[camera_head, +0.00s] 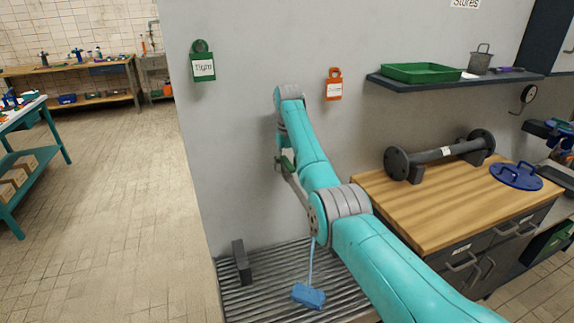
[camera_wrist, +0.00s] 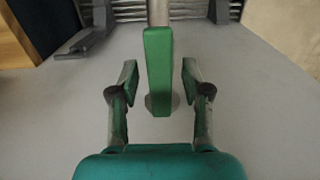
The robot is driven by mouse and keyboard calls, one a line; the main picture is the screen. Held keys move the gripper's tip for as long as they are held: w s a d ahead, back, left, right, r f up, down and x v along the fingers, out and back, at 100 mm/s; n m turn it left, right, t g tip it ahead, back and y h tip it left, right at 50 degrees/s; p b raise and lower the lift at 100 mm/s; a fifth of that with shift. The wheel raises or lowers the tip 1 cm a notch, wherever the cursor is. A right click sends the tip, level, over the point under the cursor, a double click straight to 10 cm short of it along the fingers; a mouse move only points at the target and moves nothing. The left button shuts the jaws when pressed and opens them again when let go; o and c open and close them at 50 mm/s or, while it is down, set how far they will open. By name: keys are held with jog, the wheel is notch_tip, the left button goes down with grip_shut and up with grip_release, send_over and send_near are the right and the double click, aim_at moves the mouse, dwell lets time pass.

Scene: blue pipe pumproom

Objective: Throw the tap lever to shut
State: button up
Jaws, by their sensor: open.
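The green tap lever (camera_wrist: 158,70) shows in the wrist view as a long upright bar in the middle of the picture. A pale pipe (camera_wrist: 158,12) shows at its upper end, and a round metal part shows partly behind its lower end. My gripper (camera_wrist: 159,67) is open, with one green-padded finger on each side of the lever. Gaps show on both sides, and neither finger visibly touches it. In the head view my arm reaches to the grey wall, and a small dark green and grey part (camera_head: 285,163) shows beside the forearm. The tap is mostly hidden there.
A green tag (camera_head: 203,66) and an orange tag (camera_head: 333,88) hang on the wall. A slatted grate (camera_head: 262,298) lies below, with a blue brush (camera_head: 308,295). A wooden bench (camera_head: 460,210) bearing a flanged pipe (camera_head: 440,153) stands right. Open floor lies left.

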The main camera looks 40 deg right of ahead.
grip_shut()
jog(key=shift+m, duration=0.3)
jog(key=m, duration=0.3)
jog(key=shift+m, duration=0.3)
jog(key=m, duration=0.4)
jog(key=shift+m, duration=0.3)
jog(key=m, duration=0.4)
jog(key=shift+m, duration=2.6)
